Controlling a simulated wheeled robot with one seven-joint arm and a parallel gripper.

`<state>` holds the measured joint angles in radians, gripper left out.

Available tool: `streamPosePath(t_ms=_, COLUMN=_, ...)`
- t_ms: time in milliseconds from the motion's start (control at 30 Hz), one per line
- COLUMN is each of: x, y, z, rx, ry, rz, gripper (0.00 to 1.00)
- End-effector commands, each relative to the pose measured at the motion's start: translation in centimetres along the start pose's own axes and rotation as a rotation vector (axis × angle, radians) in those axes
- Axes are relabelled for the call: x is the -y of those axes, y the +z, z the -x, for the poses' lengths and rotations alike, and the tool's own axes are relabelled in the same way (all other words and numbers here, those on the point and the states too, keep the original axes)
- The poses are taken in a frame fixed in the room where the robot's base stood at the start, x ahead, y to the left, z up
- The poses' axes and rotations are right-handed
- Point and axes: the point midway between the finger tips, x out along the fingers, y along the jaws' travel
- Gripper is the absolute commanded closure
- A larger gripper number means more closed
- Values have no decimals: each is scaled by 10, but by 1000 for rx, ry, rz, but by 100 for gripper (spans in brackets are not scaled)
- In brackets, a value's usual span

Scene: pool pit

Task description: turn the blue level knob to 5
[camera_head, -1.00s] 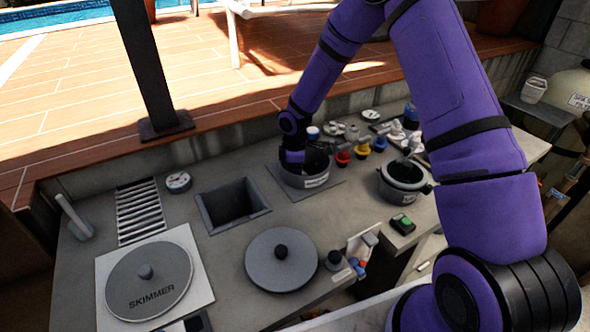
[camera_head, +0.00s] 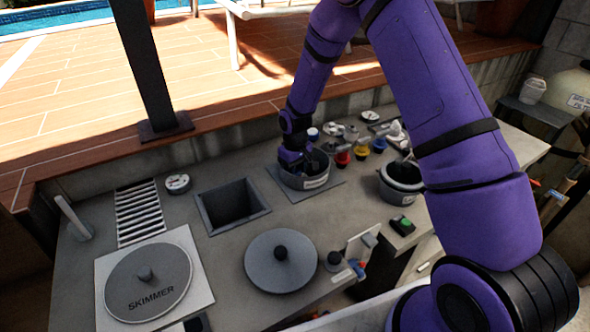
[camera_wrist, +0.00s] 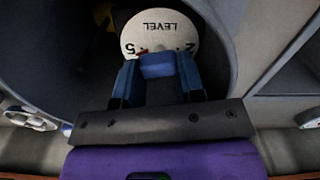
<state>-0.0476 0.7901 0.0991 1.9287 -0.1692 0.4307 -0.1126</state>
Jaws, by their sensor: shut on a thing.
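The blue level knob (camera_wrist: 158,66) sits in front of a round white dial (camera_wrist: 160,32) marked LEVEL, in the wrist view. The digits 2 and 5 can be read at the dial's lower edge; the 5 is just left of the knob. Other marks are covered. My gripper (camera_wrist: 157,72) is shut on the knob, one finger on each side. In the head view my gripper (camera_head: 309,166) reaches into a round grey pot (camera_head: 306,183); the knob is hidden there.
The pot's dark wall closely surrounds my gripper. Several coloured valves (camera_head: 360,150) stand right of it, with a second dark pot (camera_head: 400,183) nearby. An open square pit (camera_head: 232,203) lies to the left, and a round grey lid (camera_head: 281,262) lies in front.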

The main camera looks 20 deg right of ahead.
Motion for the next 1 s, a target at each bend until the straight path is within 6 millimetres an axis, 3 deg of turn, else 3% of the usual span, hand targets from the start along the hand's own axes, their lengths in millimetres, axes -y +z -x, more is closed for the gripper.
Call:
streamPosePath(t_ms=400, x=-1, y=-1, z=0, rx=-2, ry=0, rz=-180, gripper=88)
streamPosePath(t_ms=933, x=-1, y=0, z=0, rx=-2, ry=0, rz=-204, gripper=88)
streamPosePath(t_ms=967, x=-1, y=0, z=0, rx=-2, ry=0, rz=-204, gripper=62)
streamPosePath(t_ms=1000, x=-1, y=0, z=0, rx=-2, ry=0, rz=-204, gripper=53)
